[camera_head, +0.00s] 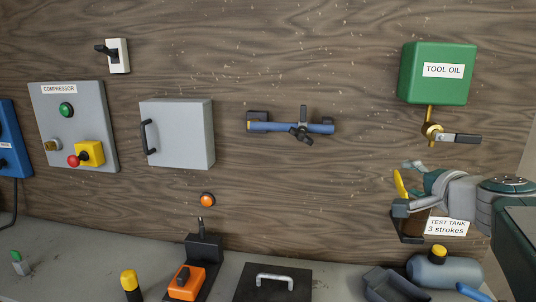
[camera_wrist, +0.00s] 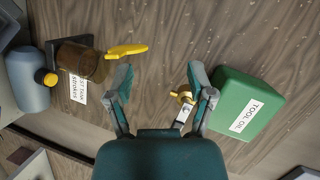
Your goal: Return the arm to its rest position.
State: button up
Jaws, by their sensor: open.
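My gripper (camera_head: 412,186) is at the right of the head view, in front of the wooden wall. In the wrist view its two fingers (camera_wrist: 162,80) are spread apart with only wall between the tips. The green tool oil box (camera_head: 437,72) hangs above it, with a brass valve and grey lever (camera_head: 458,138) below. The brown test tank (camera_head: 411,226) with a yellow handle is partly hidden behind my gripper; the tank (camera_wrist: 82,62) also shows in the wrist view.
The wall also carries a grey cabinet (camera_head: 178,133), a blue bar with a black handle (camera_head: 290,127) and a compressor panel (camera_head: 75,125).

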jog(key=s+a+f+n+g+y, duration=0.25)
jog(key=s+a+f+n, duration=0.2)
jog(key=a, duration=0.45)
jog(key=s+a+f+n+g+h, duration=0.1)
jog(key=s+a+f+n+g, duration=0.2)
jog(key=s+f, duration=0.4)
jog(key=s+a+f+n+g+h, duration=0.2)
jog(key=s+a+f+n+g, duration=0.2)
jog(key=s+f+n, duration=0.2)
jog(key=s+f, duration=0.2)
jog(key=s, duration=0.1)
jog(key=shift+f+n+h, duration=0.1)
jog(key=shift+n+h, duration=0.15)
